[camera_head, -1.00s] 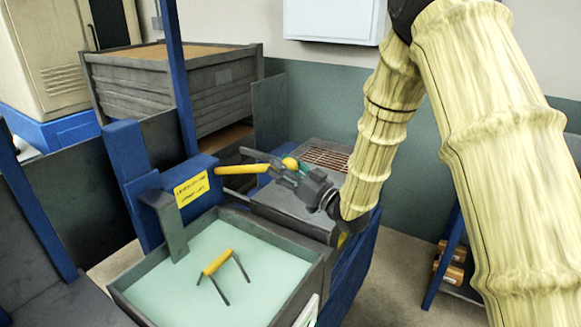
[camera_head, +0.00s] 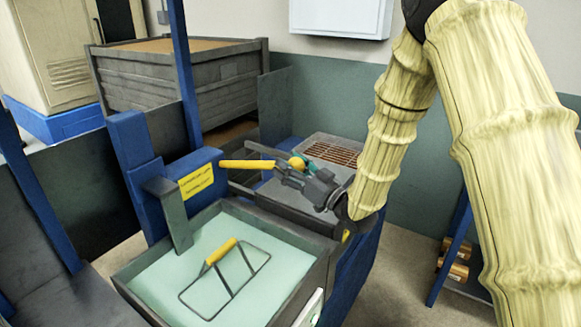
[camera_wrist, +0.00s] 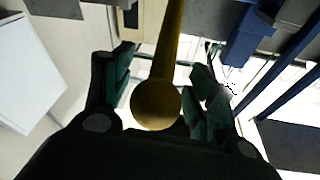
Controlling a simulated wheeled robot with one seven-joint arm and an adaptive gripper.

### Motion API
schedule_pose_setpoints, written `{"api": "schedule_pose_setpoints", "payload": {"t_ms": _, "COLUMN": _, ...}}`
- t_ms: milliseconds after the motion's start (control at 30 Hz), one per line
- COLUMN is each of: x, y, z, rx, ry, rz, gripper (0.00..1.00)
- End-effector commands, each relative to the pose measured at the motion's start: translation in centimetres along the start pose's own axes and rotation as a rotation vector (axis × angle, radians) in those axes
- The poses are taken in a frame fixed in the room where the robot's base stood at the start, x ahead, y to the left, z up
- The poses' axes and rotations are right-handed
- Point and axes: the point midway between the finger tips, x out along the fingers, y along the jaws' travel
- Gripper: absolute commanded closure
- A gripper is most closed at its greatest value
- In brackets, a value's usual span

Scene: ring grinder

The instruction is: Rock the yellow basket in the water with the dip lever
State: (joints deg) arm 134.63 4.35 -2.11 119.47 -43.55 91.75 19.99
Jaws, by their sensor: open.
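The dip lever (camera_head: 245,164) is a yellow bar with a ball end, sticking out to the right from a blue post with a yellow label. My gripper (camera_head: 270,163) is at the lever's ball end. In the wrist view the lever (camera_wrist: 157,75) and its ball lie between the two spread fingers of my gripper (camera_wrist: 165,82), with gaps visible at the sides. The yellow basket (camera_head: 221,251) shows its yellow handle and a thin dark rectangular wire frame at the surface of the pale green water (camera_head: 170,285). How deep it reaches is unclear.
The grey tank (camera_head: 290,305) holds the water. A grate (camera_head: 335,150) lies behind my gripper. A grey slatted crate (camera_head: 185,90) stands at the back left. The blue post (camera_head: 145,190) rises beside the tank. Open floor shows to the right.

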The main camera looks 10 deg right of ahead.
Motion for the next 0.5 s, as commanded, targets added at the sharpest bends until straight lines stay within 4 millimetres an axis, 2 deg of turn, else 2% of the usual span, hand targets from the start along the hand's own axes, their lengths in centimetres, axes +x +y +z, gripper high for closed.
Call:
{"api": "schedule_pose_setpoints", "payload": {"t_ms": 167, "x": -1.6, "y": 0.1, "z": 0.0, "rx": 0.000, "ry": 0.001, "rz": 0.003, "gripper": 0.43}}
{"api": "schedule_pose_setpoints", "payload": {"t_ms": 500, "x": -7.6, "y": 0.1, "z": 0.0, "rx": 0.003, "ry": 0.000, "rz": 0.003, "gripper": 0.43}}
